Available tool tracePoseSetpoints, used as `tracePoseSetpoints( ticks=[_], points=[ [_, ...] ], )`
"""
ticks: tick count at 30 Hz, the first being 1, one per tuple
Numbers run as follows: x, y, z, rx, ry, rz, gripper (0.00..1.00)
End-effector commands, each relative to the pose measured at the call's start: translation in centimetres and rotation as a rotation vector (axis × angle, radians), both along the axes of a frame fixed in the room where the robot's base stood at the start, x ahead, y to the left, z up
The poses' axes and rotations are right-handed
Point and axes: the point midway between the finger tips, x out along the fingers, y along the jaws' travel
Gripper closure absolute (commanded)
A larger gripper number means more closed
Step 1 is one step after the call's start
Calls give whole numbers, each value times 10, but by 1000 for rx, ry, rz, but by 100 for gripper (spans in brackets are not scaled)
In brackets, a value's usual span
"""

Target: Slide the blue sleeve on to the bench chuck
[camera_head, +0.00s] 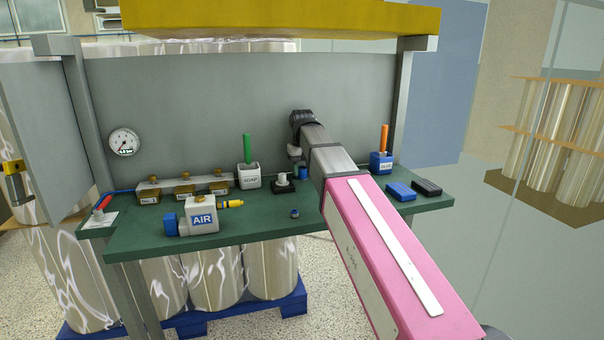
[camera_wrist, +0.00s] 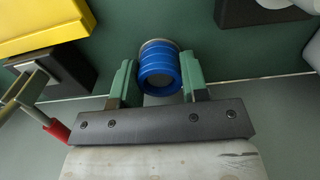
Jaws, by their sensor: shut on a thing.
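The blue sleeve (camera_wrist: 160,72) is a short ribbed ring, held between the green fingers of my gripper (camera_wrist: 158,80) in the wrist view. A grey metallic rim shows at its far edge; I cannot tell what it belongs to. In the head view the blue sleeve (camera_head: 303,173) shows beside my arm, above the back of the bench, with the fingers mostly hidden. The bench chuck seems to be the black block with a pale top (camera_head: 283,184), just left of the sleeve. The sleeve looks apart from it in the head view.
The green bench (camera_head: 255,225) holds a white soap box (camera_head: 249,176), a blue glue box (camera_head: 381,163), an AIR block (camera_head: 201,216) and a small dark ring (camera_head: 295,213). A blue block (camera_head: 400,191) and a black one (camera_head: 427,187) lie at the right. The front middle is mostly clear.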

Motion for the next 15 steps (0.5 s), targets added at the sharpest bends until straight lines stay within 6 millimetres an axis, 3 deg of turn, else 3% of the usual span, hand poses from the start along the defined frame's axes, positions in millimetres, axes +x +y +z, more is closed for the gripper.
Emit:
tracePoseSetpoints(
  ticks=[15],
  points=[
    [0, 0, 19, 0, -1, 0, 84]
  ],
)
